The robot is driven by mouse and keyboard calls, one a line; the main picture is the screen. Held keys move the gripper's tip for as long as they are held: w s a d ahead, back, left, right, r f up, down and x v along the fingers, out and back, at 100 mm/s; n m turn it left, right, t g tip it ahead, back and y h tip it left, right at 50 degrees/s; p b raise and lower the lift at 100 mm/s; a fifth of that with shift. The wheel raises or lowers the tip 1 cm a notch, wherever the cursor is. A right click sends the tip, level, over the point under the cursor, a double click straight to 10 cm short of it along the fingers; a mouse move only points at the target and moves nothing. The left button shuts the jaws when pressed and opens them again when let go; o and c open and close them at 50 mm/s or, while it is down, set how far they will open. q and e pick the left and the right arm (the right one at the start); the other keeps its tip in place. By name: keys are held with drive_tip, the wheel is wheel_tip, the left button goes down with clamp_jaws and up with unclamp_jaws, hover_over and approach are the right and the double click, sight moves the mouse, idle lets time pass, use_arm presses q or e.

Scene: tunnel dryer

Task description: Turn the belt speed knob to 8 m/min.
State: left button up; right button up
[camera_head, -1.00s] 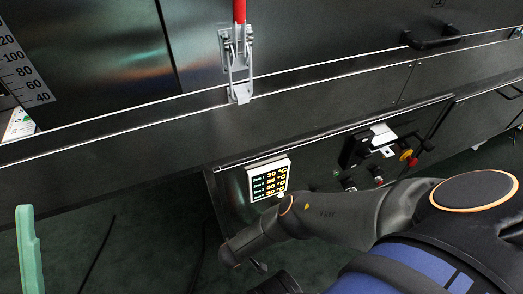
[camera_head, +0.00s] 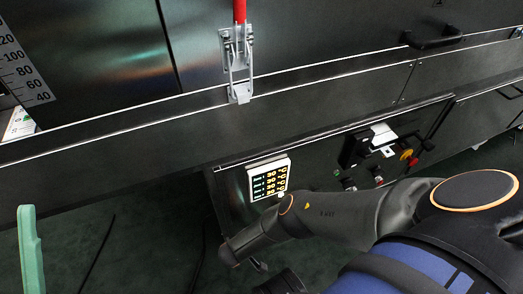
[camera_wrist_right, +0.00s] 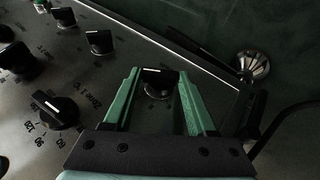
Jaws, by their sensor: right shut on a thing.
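In the right wrist view a black knob (camera_wrist_right: 160,80) with a pale pointer line stands on the dark control panel. My right gripper (camera_wrist_right: 161,76) has its green fingers on either side of this knob and is shut on it. The marks around it are mostly hidden and too small to read, so I cannot read its setting. In the head view my right arm covers this part of the panel. One green finger of my left gripper (camera_head: 28,240) shows at the left edge, away from the machine; its other finger is out of view.
Beside the gripped knob are a knob with a numbered scale (camera_wrist_right: 54,110) and several other black knobs, close to the left finger. A white display (camera_head: 268,179) shows zone temperatures. A red-handled latch (camera_head: 239,60) and a black door handle (camera_head: 432,40) stick out above.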

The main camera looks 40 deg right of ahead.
idle(0.7)
drive_tip(key=o, duration=1.3)
drive_tip(key=shift+o, duration=0.2)
use_arm(q)
drive_tip(key=shift+r, duration=0.1)
